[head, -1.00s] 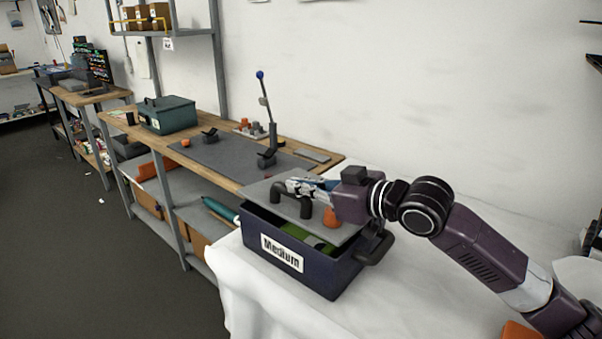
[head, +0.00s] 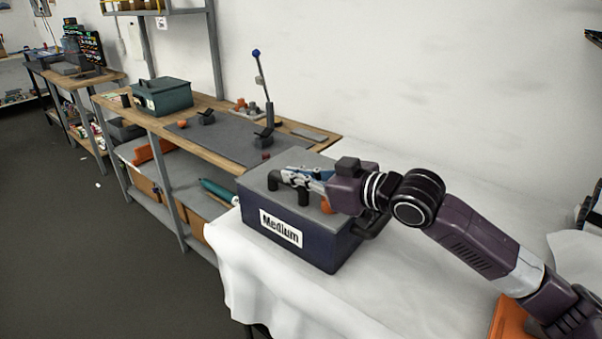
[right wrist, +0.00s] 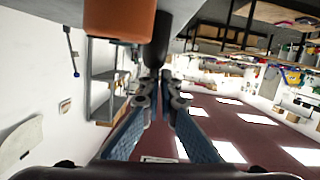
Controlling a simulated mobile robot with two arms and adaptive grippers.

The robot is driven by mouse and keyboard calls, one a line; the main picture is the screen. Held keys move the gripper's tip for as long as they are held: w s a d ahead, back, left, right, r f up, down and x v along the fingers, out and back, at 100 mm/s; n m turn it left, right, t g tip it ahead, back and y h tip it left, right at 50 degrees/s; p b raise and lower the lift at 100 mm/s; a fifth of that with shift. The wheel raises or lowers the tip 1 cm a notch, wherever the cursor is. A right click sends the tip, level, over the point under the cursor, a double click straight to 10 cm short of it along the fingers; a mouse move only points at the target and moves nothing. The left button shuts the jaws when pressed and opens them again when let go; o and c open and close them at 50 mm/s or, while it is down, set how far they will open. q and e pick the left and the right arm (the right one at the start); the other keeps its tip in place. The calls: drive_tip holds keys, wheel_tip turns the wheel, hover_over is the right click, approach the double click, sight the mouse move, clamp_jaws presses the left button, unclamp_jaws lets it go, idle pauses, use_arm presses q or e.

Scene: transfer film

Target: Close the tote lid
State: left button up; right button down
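The dark blue tote (head: 335,248) with the "Medium" label stands on the white-covered table. Its grey lid (head: 258,180) lies flat across the top, with no visible gap at the front. My right gripper (head: 292,177) is at the handle. In the right wrist view, its fingers (right wrist: 162,88) are close together on the dark handle (right wrist: 160,48), and the orange knob (right wrist: 118,20) is close by. The tote's inside is hidden. My left gripper is not in view.
A workbench (head: 222,170) behind holds a green toolbox (head: 162,98), a grey mat and a lever with a blue knob (head: 256,53). An orange object (head: 508,318) lies at the lower right. The white cloth (head: 400,285) in front of the tote is clear.

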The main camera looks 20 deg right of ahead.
use_arm(q)
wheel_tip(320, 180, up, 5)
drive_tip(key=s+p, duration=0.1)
drive_tip(key=p, duration=0.4)
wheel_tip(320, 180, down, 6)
drive_tip(key=b, duration=0.6)
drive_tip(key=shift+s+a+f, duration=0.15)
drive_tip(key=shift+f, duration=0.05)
use_arm(e)
drive_tip(key=s+d+r, duration=0.3)
drive_tip(key=s+r, duration=0.3)
drive_tip(key=s, duration=0.3)
drive_tip(key=shift+d+r, duration=0.15)
drive_tip(key=shift+d, duration=0.25)
